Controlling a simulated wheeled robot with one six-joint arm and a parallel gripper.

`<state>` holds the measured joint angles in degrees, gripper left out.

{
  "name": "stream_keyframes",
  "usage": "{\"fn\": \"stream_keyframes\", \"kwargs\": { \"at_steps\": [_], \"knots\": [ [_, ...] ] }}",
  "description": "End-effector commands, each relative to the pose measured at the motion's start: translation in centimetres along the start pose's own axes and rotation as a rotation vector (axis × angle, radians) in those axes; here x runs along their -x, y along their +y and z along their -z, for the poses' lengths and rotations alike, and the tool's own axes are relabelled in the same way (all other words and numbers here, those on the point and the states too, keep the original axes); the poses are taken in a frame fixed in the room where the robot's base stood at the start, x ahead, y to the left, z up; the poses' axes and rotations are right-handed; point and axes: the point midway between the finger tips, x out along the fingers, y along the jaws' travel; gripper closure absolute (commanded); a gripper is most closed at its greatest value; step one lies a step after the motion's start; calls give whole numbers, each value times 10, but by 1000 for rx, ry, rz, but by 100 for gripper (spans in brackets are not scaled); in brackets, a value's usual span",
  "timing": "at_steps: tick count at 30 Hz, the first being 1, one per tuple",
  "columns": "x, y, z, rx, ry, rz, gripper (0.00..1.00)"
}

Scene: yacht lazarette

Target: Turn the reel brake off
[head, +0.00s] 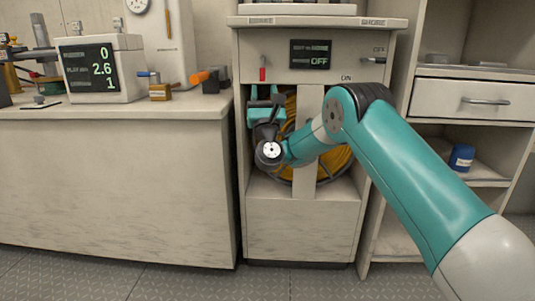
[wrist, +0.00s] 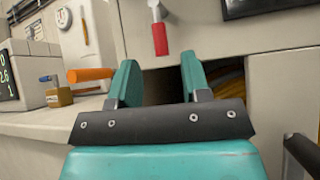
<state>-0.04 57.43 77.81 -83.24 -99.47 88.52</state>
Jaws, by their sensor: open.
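The reel cabinet (head: 255,215) stands in the middle of the head view, with a yellow hose reel (head: 338,162) inside, partly hidden by my arm. Its upper panel carries a red-handled lever (head: 263,72) hanging down at left, a dark display (head: 310,55) reading OFF, and a dark lever (head: 372,60) at right between OFF and ON labels. I cannot tell which lever is the brake. My gripper (head: 265,92) is open and empty, just below the red handle. In the wrist view, the red handle (wrist: 159,39) hangs above and between my fingertips (wrist: 160,68), apart from them.
A counter (head: 115,125) on the left holds a display box (head: 102,68), a brass padlock-like block (head: 160,92) and an orange-handled item (head: 200,77). Shelves on the right hold a blue can (head: 461,157) below a drawer (head: 475,100). The floor in front is clear.

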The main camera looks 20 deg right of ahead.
Motion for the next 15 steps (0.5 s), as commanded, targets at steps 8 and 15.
{"fn": "stream_keyframes", "kwargs": {
  "at_steps": [8,15],
  "knots": [
    [34,0,6,0,0,0,57],
    [64,0,6,1,0,0,57]
  ]
}}
